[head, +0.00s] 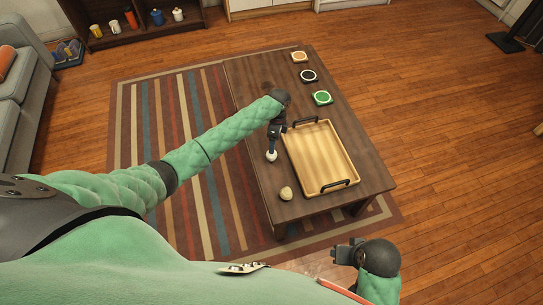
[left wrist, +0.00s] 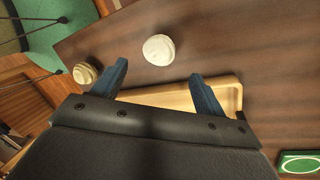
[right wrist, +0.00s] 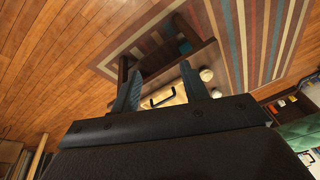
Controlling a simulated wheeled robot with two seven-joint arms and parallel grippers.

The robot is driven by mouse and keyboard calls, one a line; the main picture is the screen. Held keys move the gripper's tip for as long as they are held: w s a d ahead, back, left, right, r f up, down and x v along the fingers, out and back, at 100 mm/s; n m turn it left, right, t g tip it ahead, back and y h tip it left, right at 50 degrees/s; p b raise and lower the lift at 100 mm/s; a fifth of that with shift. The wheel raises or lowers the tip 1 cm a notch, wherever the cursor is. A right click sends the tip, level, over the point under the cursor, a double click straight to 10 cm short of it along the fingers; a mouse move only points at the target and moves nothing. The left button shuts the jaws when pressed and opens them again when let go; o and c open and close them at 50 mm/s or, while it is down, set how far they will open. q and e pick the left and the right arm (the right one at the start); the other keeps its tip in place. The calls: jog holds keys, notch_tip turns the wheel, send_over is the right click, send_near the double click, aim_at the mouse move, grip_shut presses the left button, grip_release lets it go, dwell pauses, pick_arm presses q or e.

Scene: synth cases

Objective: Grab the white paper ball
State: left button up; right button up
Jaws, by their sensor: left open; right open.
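The white paper ball (head: 271,155) lies on the dark wooden table (head: 259,88), left of the tray. My left gripper (head: 274,143) is open and points down just above it in the head view. In the left wrist view, the white ball (left wrist: 158,49) shows just beyond the gap between the open fingertips (left wrist: 158,70), with nothing between them. My right gripper (head: 345,254) is open and empty, off the table's near end. Its open fingers (right wrist: 160,72) also show in the right wrist view.
A cream-beige ball (head: 286,193) lies nearer on the table. A wooden tray (head: 322,158) with black handles stands right of my left gripper and looks empty. Orange (head: 299,57), black (head: 308,76) and green (head: 322,98) coasters lie toward the far end.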

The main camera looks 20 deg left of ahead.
aim_at(271, 156)
pick_arm(q)
jog(key=shift+x, duration=0.8)
jog(key=p+x, duration=0.1)
jog(key=x, duration=0.3)
jog(key=shift+s+a+f, duration=0.15)
jog(key=shift+s, duration=0.1)
jog(key=shift+s+f, duration=0.1)
jog(key=shift+f, duration=0.25)
jog(key=c, duration=1)
pick_arm(e)
jog(key=shift+s+d+r+g, duration=0.15)
jog(key=shift+s+d+r, duration=0.1)
jog(key=shift+d+r, duration=0.3)
jog(key=shift+s+d+r+g, duration=0.2)
jog(key=shift+d+r, duration=0.25)
jog(key=shift+r, duration=0.2)
